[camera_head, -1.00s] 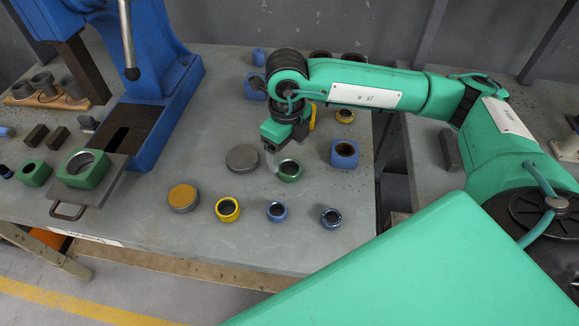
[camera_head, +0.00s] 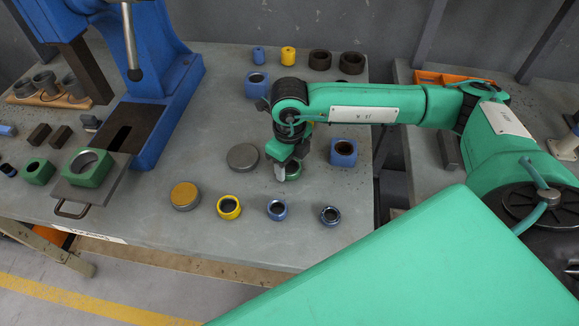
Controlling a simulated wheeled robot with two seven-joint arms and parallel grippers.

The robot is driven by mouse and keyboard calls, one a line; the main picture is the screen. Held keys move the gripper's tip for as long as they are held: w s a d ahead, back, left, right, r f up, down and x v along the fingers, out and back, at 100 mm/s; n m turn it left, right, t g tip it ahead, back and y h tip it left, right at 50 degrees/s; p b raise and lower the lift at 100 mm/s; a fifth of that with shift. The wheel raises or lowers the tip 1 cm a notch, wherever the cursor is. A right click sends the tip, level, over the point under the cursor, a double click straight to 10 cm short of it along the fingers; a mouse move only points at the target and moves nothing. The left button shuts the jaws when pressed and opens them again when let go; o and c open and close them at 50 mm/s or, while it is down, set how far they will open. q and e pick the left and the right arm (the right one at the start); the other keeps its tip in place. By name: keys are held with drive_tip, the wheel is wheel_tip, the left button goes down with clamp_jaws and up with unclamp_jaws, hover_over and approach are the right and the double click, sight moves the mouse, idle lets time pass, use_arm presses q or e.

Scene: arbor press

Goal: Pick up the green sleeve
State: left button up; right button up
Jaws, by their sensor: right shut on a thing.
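The green sleeve (camera_head: 294,172) is a small round ring at the middle of the grey bench (camera_head: 330,240). My right gripper (camera_head: 281,172) points down at it and is shut on its wall. The gripper's fingers hide the left part of the sleeve. The sleeve appears at bench level; I cannot tell whether it touches the top. My left gripper is not in view.
A grey disc (camera_head: 242,157) lies just left of the sleeve and a blue block (camera_head: 343,153) stands right.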

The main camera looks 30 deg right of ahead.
drive_tip(key=shift+r, duration=0.1)
